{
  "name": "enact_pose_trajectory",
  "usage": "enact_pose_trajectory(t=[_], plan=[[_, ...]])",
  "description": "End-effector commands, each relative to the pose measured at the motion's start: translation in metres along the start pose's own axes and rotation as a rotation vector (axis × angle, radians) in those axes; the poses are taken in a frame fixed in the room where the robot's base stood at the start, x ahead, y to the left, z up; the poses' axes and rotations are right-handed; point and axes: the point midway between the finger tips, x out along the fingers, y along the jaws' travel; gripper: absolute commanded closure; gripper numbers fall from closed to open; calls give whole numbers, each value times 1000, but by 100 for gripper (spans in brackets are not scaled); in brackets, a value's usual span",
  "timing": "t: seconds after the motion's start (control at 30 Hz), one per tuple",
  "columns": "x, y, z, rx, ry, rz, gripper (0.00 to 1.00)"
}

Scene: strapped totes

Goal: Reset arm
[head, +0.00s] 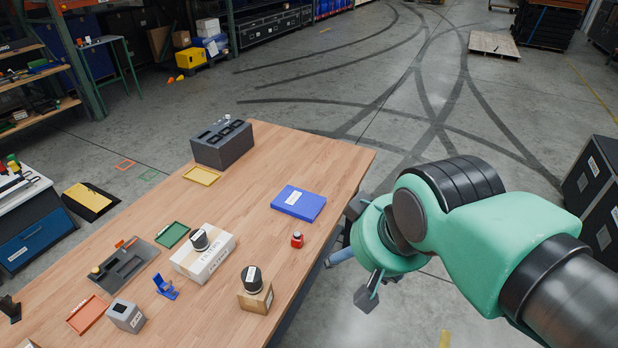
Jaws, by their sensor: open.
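My gripper (352,276) is at the end of my green arm, just off the right edge of the wooden table (262,165). Its fingers are spread and nothing shows between them. Part of the gripper is hidden behind the green wrist. A small red object (297,240) and a blue flat box (299,203) with a white label lie on the table to its left. They are apart from the gripper.
A white box (203,258) and a cardboard box (255,299) each carry a dark-topped jar. A grey bin (222,146) stands at the table's far end. Dark cases (595,195) stand at the right.

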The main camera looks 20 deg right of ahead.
Motion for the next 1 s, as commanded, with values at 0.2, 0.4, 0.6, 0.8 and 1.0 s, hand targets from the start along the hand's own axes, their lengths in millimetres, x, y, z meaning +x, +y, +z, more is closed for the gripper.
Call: enact_pose_trajectory(t=[0.2,0.4,0.6,0.8,1.0], plan=[[24,0,13,0,0,0,30],[42,0,23,-1,0,0,30],[45,0,24,-1,0,0,30],[44,0,23,-1,0,-1,30],[44,0,23,-1,0,-1,30]])
